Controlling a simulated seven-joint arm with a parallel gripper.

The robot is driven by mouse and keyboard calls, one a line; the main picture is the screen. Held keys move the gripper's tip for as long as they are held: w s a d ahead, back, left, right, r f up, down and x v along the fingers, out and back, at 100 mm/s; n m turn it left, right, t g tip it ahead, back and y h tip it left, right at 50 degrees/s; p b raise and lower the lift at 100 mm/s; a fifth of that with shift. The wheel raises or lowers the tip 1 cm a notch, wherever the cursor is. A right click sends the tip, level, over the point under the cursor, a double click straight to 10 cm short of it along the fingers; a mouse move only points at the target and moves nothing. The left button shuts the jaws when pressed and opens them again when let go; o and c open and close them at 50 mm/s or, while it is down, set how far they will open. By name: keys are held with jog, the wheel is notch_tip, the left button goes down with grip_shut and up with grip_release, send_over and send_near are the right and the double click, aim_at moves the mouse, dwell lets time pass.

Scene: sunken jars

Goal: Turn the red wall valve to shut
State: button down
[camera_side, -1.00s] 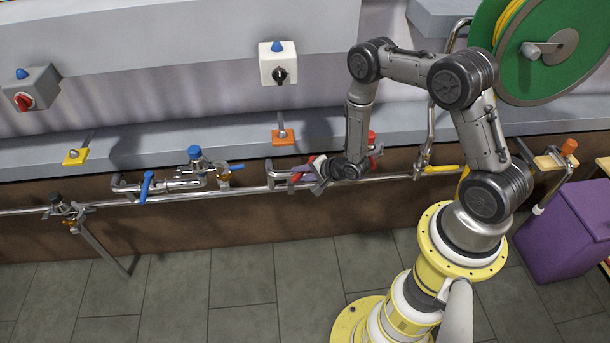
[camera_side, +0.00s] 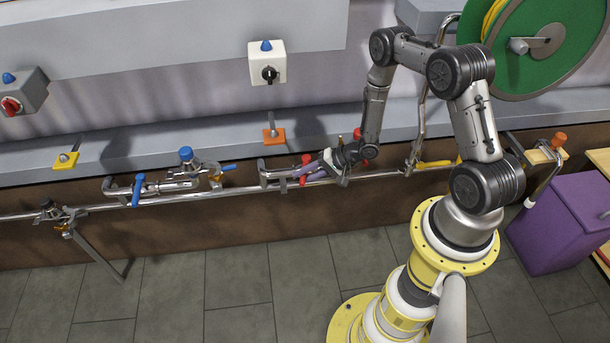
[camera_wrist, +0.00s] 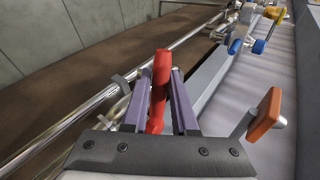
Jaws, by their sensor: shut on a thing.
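The red wall valve's lever handle (camera_wrist: 159,88) stands between the two purple fingers of my gripper (camera_wrist: 157,82) in the wrist view. My gripper is shut on it, and the handle's end sticks out past the fingertips. In the side view my gripper (camera_side: 310,171) reaches in from the right at the pipe run, with red handle parts (camera_side: 305,159) showing above and below the fingers. The valve body is mostly hidden behind my gripper, so the handle's exact angle is hard to tell.
A blue-handled valve (camera_side: 139,190) is on the pipe to the left. An orange-tabbed lever (camera_side: 274,135) stands on the ledge just above my gripper, and also shows in the wrist view (camera_wrist: 267,116). A yellow lever (camera_side: 435,163) lies to the right. The floor in front is clear.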

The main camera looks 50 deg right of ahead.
jog(key=shift+s+d+f, duration=0.15)
jog(key=shift+s+d, duration=0.05)
jog(key=shift+n, duration=0.3)
jog(key=shift+s+d+n+g+y, duration=0.35)
jog(key=shift+d+n+g+y, duration=0.25)
jog(key=shift+n, duration=0.3)
jog(key=shift+s+d+n+g+y, duration=0.35)
jog(key=shift+n+g+y, duration=0.3)
jog(key=shift+n, duration=0.25)
jog(key=shift+r, duration=0.2)
jog(key=c, duration=0.5)
grip_release()
jog(key=shift+w, duration=0.1)
jog(key=shift+d+r, duration=0.1)
jog(key=shift+c, duration=1)
jog(key=v, duration=0.5)
jog(key=shift+s+d+r, duration=0.1)
jog(key=shift+s+d, duration=0.1)
jog(key=shift+s, duration=0.05)
